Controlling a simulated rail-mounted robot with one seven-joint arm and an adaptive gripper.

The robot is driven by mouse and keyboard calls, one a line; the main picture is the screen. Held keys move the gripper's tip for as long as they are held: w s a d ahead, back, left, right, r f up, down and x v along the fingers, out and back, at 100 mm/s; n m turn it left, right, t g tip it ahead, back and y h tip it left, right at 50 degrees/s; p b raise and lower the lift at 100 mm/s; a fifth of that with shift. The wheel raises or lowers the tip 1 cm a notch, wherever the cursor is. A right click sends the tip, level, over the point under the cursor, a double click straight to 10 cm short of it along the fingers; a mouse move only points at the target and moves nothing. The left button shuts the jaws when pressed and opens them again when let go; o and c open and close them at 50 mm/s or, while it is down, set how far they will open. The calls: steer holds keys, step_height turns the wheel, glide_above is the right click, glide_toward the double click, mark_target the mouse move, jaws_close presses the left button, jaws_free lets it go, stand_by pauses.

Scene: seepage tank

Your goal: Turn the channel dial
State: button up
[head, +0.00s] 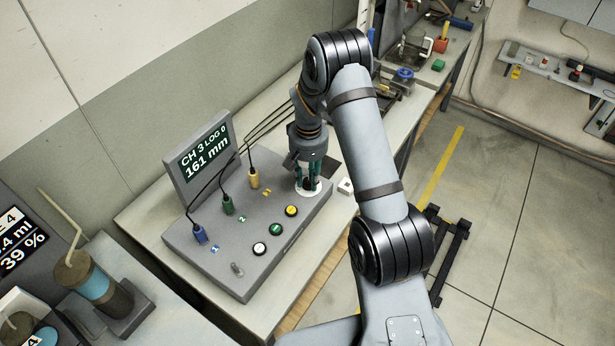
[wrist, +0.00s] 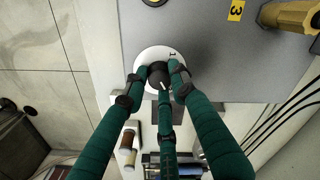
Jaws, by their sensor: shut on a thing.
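The channel dial (wrist: 158,76) is a dark knob with a pale pointer mark on a white round plate (wrist: 148,57). It sits at the right end of the grey console (head: 185,236). My gripper (wrist: 158,82) has its green fingers closed around the dial from above. In the head view my gripper (head: 309,184) hides most of the dial, and part of the white plate shows beneath it. A "1" shows on the plate near the fingers in the wrist view. The console's screen (head: 203,152) reads CH 3, LOG 0, 161 mm.
Blue (head: 199,234), green (head: 228,205) and yellow (head: 253,179) plugs with black cables stand left of the dial. White (head: 260,249), green (head: 276,230) and yellow (head: 291,211) buttons lie in front.

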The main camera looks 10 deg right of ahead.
steer(key=shift+w+a, duration=0.1)
steer(key=shift+w, duration=0.05)
jaws_close()
steer(key=shift+n, duration=0.3)
steer(key=shift+n+b, duration=0.4)
steer(key=shift+b, duration=0.15)
steer(key=n+b, duration=0.1)
steer(key=n, duration=0.2)
steer(key=n+b, duration=0.1)
steer(key=n, duration=0.3)
steer(key=shift+r+n+b, duration=0.1)
steer(key=shift+n+b, duration=0.4)
steer(key=shift+n, duration=1.2)
steer(key=o, duration=0.9)
jaws_free()
steer(key=shift+c, duration=0.2)
